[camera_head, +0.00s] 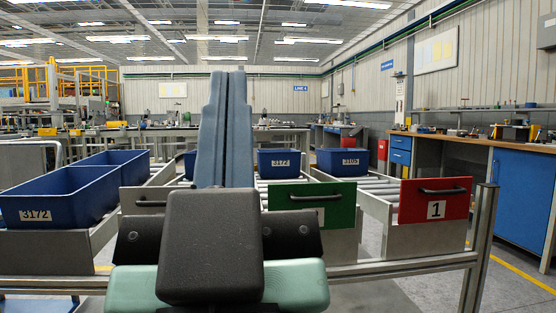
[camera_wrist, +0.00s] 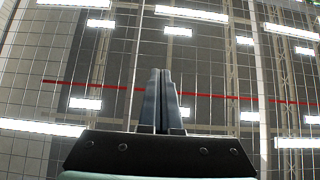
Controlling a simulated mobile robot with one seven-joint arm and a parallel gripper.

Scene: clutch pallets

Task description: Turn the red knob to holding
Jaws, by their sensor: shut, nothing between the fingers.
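My gripper (camera_head: 228,78) stands upright in the middle of the head view, its two long blue-grey fingers pressed together with only a thin seam between them. It is shut and empty. In the wrist view the closed fingers (camera_wrist: 160,74) point toward the ceiling. I cannot make out a red knob in either view. The gripper and arm hide part of the scene behind them. The red thing that shows clearly is a front panel (camera_head: 413,211) with a black bar handle and a "1" label, right of the gripper and apart from it.
A green panel (camera_head: 340,218) with a black handle is beside the red one, on a roller rack. Blue bins (camera_head: 46,211) stand at left, with smaller blue bins (camera_head: 279,164) behind. A metal rail (camera_head: 400,266) crosses in front. A blue workbench (camera_head: 522,200) stands at right.

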